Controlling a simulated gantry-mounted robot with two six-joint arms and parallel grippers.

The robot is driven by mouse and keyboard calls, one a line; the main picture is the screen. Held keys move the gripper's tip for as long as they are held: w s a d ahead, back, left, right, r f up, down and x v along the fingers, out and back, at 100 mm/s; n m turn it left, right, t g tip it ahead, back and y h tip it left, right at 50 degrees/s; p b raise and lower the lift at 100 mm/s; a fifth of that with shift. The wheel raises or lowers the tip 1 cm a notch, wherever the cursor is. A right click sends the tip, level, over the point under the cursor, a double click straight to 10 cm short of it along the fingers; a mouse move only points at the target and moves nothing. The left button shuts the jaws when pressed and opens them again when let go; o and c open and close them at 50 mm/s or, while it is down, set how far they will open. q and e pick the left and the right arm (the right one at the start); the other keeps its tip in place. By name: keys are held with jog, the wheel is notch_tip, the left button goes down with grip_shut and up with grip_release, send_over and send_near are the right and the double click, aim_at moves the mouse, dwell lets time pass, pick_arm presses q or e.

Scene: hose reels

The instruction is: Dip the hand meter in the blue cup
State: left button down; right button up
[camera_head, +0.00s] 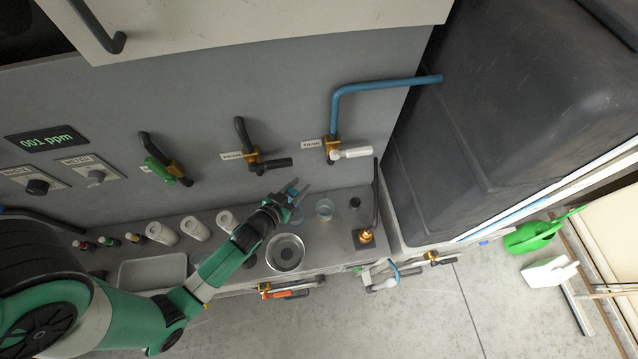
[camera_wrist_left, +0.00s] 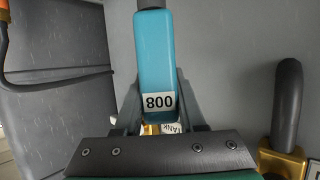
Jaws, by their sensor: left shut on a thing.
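The hand meter (camera_wrist_left: 155,55) is a blue block with a white number label, held between the fingers of my left gripper (camera_wrist_left: 155,110) in the left wrist view. In the head view, my left gripper (camera_head: 291,196) is above the counter, and only a small blue part of the meter (camera_head: 293,188) shows between its fingers. A clear cup with a bluish tint (camera_head: 325,209) stands on the counter just right of the gripper. Another bluish cup (camera_head: 297,215) is partly hidden by the gripper. I cannot tell whether the meter touches either cup.
A round drain or basin (camera_head: 285,252) is in the counter below the gripper. White cups (camera_head: 195,228) and a tray (camera_head: 152,272) are to the left. Taps, including the tank tap (camera_head: 350,153), project from the wall.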

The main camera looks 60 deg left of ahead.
pick_arm(q)
jog(key=shift+s+a+r+n+y, duration=0.3)
jog(key=shift+s+a+r, duration=0.1)
jog(key=shift+a+r, duration=0.25)
jog(key=shift+d, duration=0.1)
pick_arm(e)
jog(key=shift+w+d+r, duration=0.15)
jog(key=shift+d+r, duration=0.1)
jog(key=shift+r, duration=0.35)
pick_arm(q)
notch_tip(320, 180, down, 11)
jog(key=b, duration=1)
jog(key=shift+f+b, duration=0.1)
jog(key=shift+b, duration=0.2)
pick_arm(e)
notch_tip(320, 180, down, 11)
jog(key=shift+r, duration=0.1)
pick_arm(q)
notch_tip(320, 180, up, 10)
jog(key=p, duration=0.9)
pick_arm(e)
notch_tip(320, 180, up, 9)
jog(key=shift+r, duration=0.15)
